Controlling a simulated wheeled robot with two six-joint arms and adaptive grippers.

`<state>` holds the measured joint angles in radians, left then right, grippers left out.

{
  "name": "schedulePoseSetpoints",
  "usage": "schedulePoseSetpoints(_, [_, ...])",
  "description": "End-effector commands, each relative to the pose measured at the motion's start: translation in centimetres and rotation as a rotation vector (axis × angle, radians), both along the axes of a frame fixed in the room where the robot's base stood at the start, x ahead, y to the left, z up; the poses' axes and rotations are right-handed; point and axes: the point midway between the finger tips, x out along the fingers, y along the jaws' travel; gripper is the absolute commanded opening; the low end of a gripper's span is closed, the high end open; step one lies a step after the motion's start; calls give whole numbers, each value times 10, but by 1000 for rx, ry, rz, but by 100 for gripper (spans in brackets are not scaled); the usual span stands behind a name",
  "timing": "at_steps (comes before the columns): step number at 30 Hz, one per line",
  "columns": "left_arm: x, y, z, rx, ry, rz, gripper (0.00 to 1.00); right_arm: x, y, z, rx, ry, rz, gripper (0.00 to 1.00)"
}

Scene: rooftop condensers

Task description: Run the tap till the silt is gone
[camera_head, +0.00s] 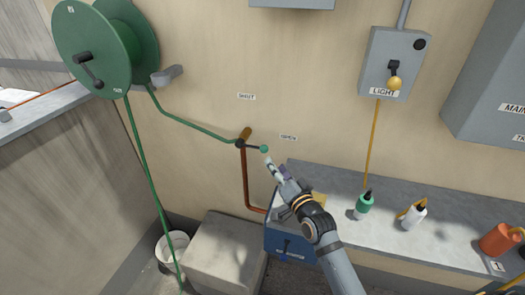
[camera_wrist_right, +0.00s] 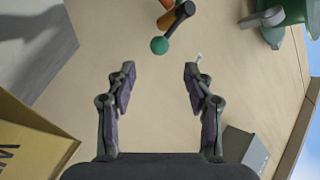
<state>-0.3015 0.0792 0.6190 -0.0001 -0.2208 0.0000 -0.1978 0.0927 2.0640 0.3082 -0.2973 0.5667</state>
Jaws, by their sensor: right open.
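The tap (camera_head: 245,134) is on the wall, with a brown pipe below it and a green hose running left. Its dark lever (camera_head: 252,146) points right and ends in a green knob (camera_head: 264,149). Small wall labels sit above the tap and to its right, the right one near the lever's direction. My right gripper (camera_head: 268,164) is just below the knob. In the right wrist view the gripper (camera_wrist_right: 158,78) is open and empty, and the knob (camera_wrist_right: 159,45) lies ahead of the fingertips, apart from them. No water or silt shows. My left gripper is out of view.
A green hose reel (camera_head: 95,45) hangs at upper left. A bucket (camera_head: 173,246) stands beside a grey block (camera_head: 223,250). A blue box (camera_head: 290,244) is below my right arm. Several bottles stand on the ledge (camera_head: 385,222). A light switch box (camera_head: 393,58) is at upper right.

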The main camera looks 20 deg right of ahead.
Motion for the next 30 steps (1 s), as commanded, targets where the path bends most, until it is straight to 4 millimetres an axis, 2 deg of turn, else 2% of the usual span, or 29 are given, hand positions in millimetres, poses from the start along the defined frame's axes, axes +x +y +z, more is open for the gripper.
schedulePoseSetpoints(5, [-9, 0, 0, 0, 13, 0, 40, 13, 1, 1, 1, -1, -1, 52])
schedulePoseSetpoints(12, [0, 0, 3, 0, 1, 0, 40, 63, 7, 2, 1, 0, -1, 52])
schedulePoseSetpoints(18, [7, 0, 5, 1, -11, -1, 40, 95, 10, 1, 0, 2, -1, 52])
schedulePoseSetpoints(22, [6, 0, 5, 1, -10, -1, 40, 103, 11, 0, -1, 3, -1, 52])
schedulePoseSetpoints(30, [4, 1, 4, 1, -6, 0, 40, 104, 11, 0, -2, 3, -1, 51])
